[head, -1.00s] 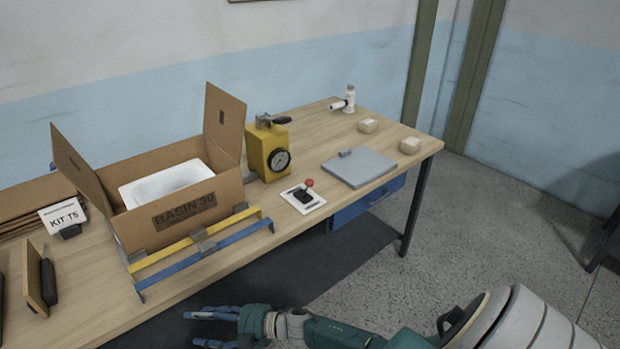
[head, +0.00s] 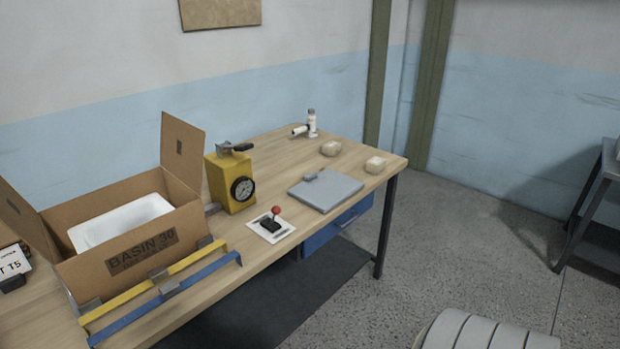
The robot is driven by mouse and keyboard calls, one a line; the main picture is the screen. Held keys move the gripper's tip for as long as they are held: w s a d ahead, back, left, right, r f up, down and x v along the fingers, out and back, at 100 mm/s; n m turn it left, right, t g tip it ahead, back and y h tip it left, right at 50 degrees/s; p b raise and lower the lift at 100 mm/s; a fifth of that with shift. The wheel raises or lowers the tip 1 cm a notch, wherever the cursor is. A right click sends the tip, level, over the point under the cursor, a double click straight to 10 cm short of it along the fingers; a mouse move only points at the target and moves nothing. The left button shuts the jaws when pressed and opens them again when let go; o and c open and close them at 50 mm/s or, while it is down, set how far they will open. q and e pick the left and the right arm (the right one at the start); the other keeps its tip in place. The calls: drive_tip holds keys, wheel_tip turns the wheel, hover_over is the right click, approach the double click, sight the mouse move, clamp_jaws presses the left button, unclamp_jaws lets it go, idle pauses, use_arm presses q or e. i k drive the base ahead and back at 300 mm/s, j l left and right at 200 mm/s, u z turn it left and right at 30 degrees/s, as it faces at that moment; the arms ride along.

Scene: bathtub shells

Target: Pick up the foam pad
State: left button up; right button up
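I cannot tell for sure which thing is the foam pad. A flat grey square slab (head: 328,192) lies near the table's front right edge, with a small grey block (head: 310,176) at its back left edge. Two small beige blocks lie behind it, one (head: 331,148) near the back and one (head: 375,165) near the right end. An open cardboard box (head: 190,220) marked BASIN 30 holds a white basin (head: 120,222) at the left. Neither of my grippers shows.
The wooden table (head: 262,165) also bears a yellow device with a dial (head: 230,183), a white plate with a red-knobbed lever (head: 271,226), and a white bottle-like item (head: 311,123). Yellow (head: 150,286) and blue bars run before the box.

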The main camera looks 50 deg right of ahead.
sight(323, 191)
drive_tip(key=i+z, duration=0.35)
drive_tip(key=i+j+z, duration=0.1)
drive_tip(key=i+z, duration=0.25)
drive_tip(key=i+j+z, duration=0.15)
drive_tip(key=z, duration=1.25)
drive_tip(key=i+l, duration=0.15)
drive_tip(key=l, duration=0.15)
drive_tip(key=i+l+u, duration=0.1)
drive_tip(key=l, duration=0.25)
